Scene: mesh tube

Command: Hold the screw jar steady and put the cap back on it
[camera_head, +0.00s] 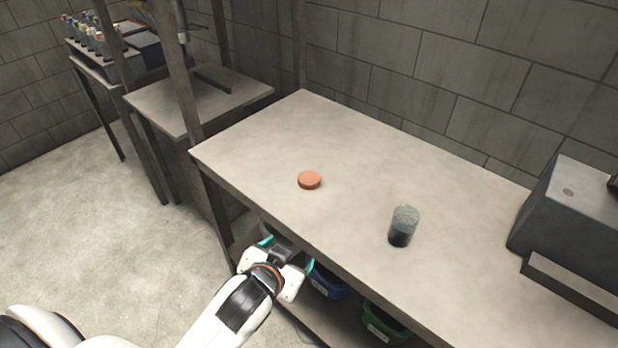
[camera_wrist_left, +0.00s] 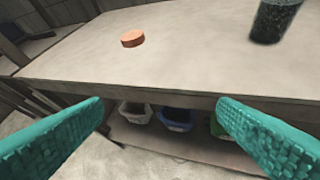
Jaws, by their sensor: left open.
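An orange round cap (camera_head: 309,180) lies flat on the tabletop, left of the jar. It also shows in the left wrist view (camera_wrist_left: 133,39). The screw jar (camera_head: 403,226), grey-green above and dark below, stands upright on the table near its front edge. It is partly cut off at the top right of the left wrist view (camera_wrist_left: 274,20). My left gripper (camera_head: 288,249) is open and empty in front of the table's front edge, apart from both cap and jar. Its teal fingers are spread wide in the left wrist view (camera_wrist_left: 160,120). My right gripper is not in view.
The table (camera_head: 330,125) is clear around the cap and jar. A grey machine (camera_head: 575,215) stands at its right end. A lower shelf holds a blue bin (camera_head: 327,283) and a green bin (camera_head: 383,325). A block wall (camera_head: 430,80) stands behind.

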